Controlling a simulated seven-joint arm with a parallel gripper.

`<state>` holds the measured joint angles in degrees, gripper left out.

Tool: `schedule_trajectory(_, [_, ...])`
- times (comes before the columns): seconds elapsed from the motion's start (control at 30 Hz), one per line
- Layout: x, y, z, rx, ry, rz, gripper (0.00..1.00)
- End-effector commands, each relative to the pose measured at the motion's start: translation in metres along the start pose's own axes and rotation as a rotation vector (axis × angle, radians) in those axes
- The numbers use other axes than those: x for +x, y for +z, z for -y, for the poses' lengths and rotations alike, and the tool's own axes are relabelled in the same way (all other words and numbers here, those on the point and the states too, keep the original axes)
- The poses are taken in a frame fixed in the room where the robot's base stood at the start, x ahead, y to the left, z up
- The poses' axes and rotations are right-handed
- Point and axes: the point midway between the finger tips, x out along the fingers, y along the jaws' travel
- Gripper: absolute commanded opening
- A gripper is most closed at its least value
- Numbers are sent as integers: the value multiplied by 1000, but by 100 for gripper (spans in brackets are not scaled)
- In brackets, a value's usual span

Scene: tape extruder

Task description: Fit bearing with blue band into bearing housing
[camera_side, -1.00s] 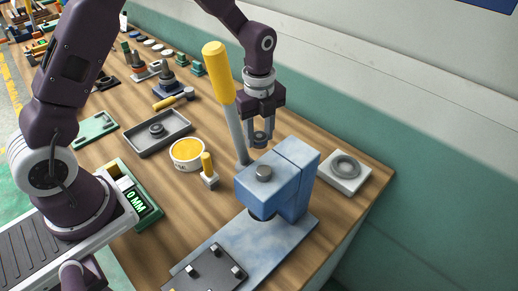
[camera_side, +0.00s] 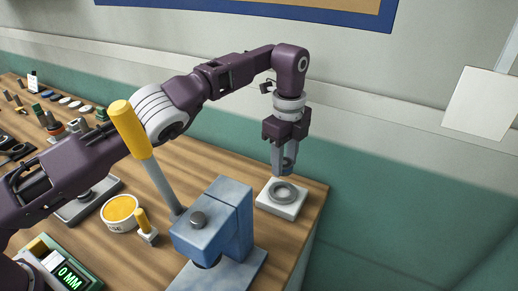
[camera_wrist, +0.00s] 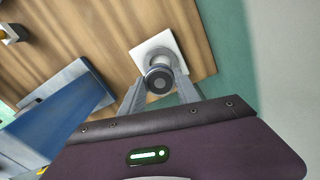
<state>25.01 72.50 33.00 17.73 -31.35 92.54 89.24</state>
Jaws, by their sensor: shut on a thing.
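My gripper (camera_side: 283,168) points down and is shut on a small dark grey ring-shaped bearing (camera_wrist: 159,81), held between the fingertips. No blue band can be made out on it at this size. The bearing housing (camera_side: 270,208) is a pale square block with a round grey recessed ring on top, near the bench's right end. The bearing is above the housing, seemingly a little apart from it. In the wrist view the bearing hides part of the housing (camera_wrist: 143,50).
A blue press (camera_side: 215,222) with a yellow-handled lever (camera_side: 130,128) stands left of the housing. A yellow-topped tub (camera_side: 120,210) and a small yellow-handled tool (camera_side: 146,228) are farther left. The bench edge is close to the housing's right side.

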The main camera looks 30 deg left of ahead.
Motion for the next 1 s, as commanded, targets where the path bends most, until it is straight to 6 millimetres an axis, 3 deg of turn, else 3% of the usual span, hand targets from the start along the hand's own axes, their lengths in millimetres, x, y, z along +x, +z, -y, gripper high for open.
schedule_trajectory(0.37, [0, -3, 0, 12, -2, 4, 0])
schedule_trajectory(0.8, [48, -2, 0, 10, -1, 3, 0])
schedule_trajectory(1.0, [57, -3, 0, 11, -2, 2, 0])
